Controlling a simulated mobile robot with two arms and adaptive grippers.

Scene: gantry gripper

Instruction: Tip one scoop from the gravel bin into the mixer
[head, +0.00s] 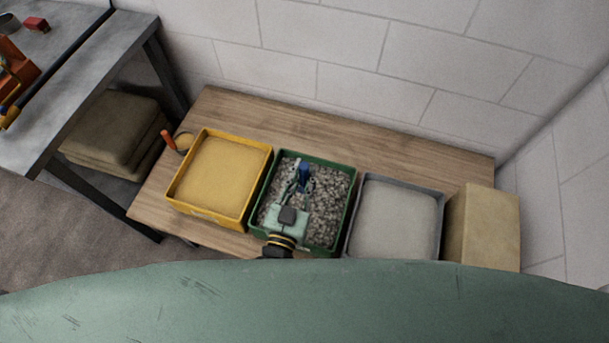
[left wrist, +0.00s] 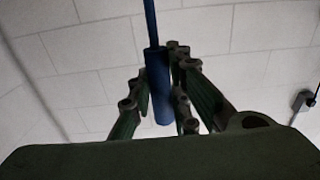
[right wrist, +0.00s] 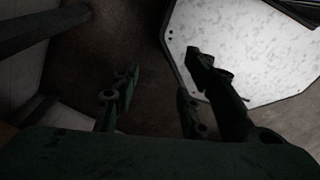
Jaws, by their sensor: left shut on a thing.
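The green gravel bin (head: 349,215), full of grey gravel, stands on the wooden table in the head view. My left gripper (head: 303,181) is over this bin, shut on a blue handle (head: 306,171). The handle also shows between the fingers in the left wrist view (left wrist: 158,85), with a thin blue shaft running up from it. I take it for the scoop's handle; the scoop's bowl is hidden. My right gripper (right wrist: 155,95) is open and empty in the right wrist view and out of the head view. I cannot make out the mixer for certain.
A yellow sand bin (head: 184,200) stands left of the gravel, with an orange-handled tool (head: 168,140) beside it. A grey bin of pale powder (head: 359,199) and a cardboard box (head: 492,228) stand right. A pale angular panel (right wrist: 245,45) lies near my right gripper. A wall backs the table.

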